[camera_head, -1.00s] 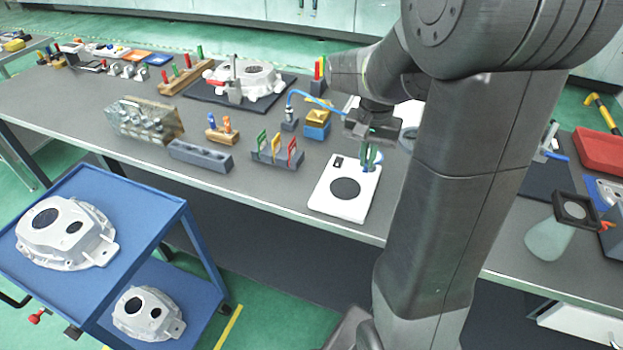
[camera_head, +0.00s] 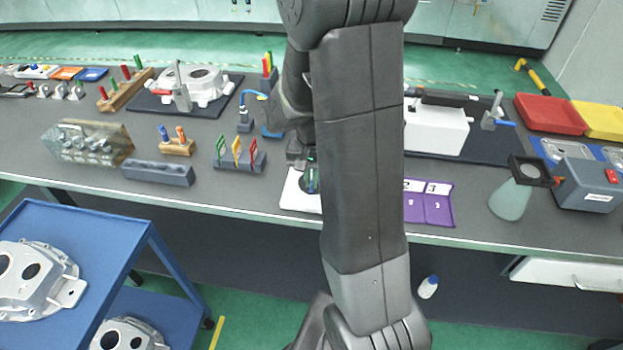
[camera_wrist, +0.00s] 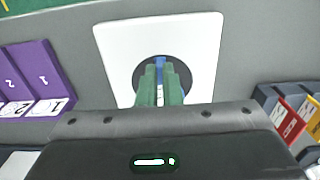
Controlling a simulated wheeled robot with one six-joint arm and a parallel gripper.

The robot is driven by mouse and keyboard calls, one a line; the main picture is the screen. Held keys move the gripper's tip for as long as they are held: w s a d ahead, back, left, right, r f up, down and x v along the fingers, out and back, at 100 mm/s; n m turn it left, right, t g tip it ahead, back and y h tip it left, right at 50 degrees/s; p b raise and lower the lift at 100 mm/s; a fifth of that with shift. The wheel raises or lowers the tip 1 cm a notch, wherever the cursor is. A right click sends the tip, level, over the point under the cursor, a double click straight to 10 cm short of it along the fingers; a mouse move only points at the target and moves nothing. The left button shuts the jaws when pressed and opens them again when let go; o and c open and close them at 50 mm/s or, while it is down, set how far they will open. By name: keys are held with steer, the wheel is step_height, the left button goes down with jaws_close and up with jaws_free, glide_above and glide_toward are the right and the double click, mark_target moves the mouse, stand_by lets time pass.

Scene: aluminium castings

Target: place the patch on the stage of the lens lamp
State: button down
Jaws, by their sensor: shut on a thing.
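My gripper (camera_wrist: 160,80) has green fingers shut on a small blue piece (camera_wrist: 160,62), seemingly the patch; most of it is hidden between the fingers. In the wrist view they are in front of the black disc on a white board (camera_wrist: 112,50); I cannot tell the height gap. In the head view my gripper (camera_head: 311,180) is partly behind my arm. What looks like the lens lamp, a grey box (camera_head: 588,188) with a red switch and a black square lens frame (camera_head: 530,171), stands at the right. A pale green rounded shape (camera_head: 509,201) shows below the frame.
A purple numbered mat (camera_head: 430,212) lies right of my arm. A rack with coloured tags (camera_head: 240,160) and a grey block (camera_head: 158,173) stand to the left. Red (camera_head: 548,114) and yellow (camera_head: 600,118) trays lie behind the lamp. A blue cart (camera_head: 80,225) holds castings.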

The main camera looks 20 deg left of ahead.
steer(key=shift+f, duration=0.25)
steer(key=shift+f, duration=0.2)
steer(key=c, duration=1.6)
jaws_free()
step_height(320, 180, up, 12)
steer(key=shift+r, duration=0.2)
